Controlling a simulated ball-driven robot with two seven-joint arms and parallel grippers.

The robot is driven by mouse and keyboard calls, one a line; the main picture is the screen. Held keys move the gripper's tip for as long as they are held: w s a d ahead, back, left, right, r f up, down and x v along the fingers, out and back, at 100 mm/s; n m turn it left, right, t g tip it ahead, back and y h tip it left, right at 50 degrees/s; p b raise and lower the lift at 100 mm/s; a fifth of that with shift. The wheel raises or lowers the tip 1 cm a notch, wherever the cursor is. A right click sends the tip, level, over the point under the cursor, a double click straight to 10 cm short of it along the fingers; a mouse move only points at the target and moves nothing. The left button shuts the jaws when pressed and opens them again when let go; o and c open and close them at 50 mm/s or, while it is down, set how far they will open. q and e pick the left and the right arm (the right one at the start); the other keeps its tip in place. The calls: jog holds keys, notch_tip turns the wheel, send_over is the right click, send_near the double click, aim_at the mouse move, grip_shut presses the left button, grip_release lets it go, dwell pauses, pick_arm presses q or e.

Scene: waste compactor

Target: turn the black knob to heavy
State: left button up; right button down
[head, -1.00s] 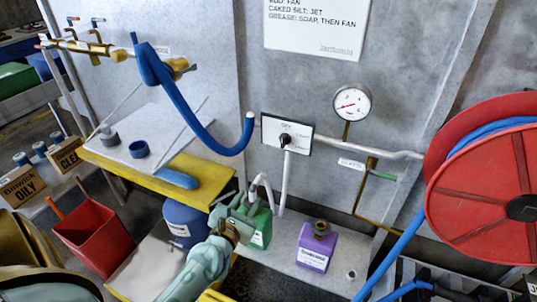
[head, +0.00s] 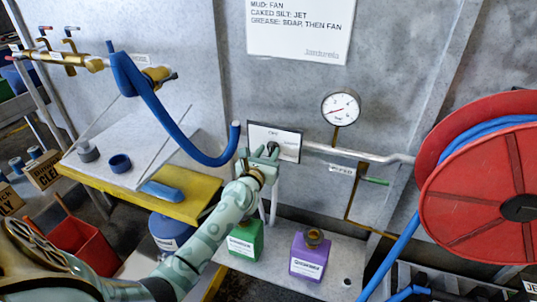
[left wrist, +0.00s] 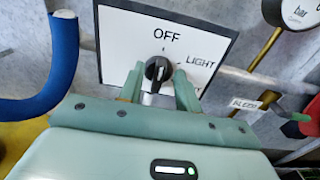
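The black knob (left wrist: 157,70) sits on a white panel (left wrist: 115,45) with a dark border. The panel reads OFF at the top and LIGHT at the upper right. A lower label is mostly hidden behind my right-hand finger. The knob's grip stands about upright, roughly toward OFF. In the head view the panel (head: 290,146) is on the grey wall, and my left gripper (head: 263,156) is in front of it, partly covering the knob. In the left wrist view my left gripper (left wrist: 159,72) is open, with one finger on each side of the knob; contact is not clear. My right gripper is not in view.
A blue hose (head: 180,125) hangs left of the panel. A pressure gauge (head: 341,107) and a grey pipe (head: 350,153) are to the right. A green bottle (head: 246,238) and a purple bottle (head: 309,256) stand below. A red hose reel (head: 480,190) fills the right side.

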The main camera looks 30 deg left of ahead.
pick_arm(q)
jog(key=shift+w, duration=0.2)
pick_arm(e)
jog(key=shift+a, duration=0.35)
pick_arm(q)
grip_shut()
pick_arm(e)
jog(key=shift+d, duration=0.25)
